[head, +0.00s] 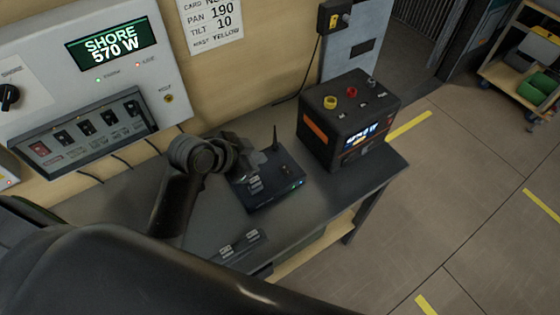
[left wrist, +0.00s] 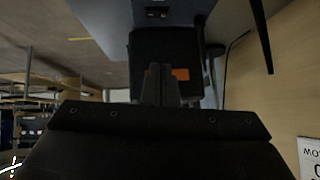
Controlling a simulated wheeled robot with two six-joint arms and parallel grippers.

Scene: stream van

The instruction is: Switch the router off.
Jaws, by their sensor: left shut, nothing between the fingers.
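The router (head: 285,186) is a flat dark box with an upright antenna (head: 275,137) on the grey bench. A small pale-marked fitting (head: 255,183) shows at its left side. My left gripper (head: 243,172) is shut and empty, over or beside the router's left edge; I cannot tell whether it touches. My right gripper is not in view.
The black power unit (head: 345,127) with coloured knobs stands right of the router. A wall panel (head: 165,65) with a display and several switches is at the left. A small dark box (head: 232,254) with pale marks lies near the bench's front edge. Bare bench (head: 315,193) shows right of the router.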

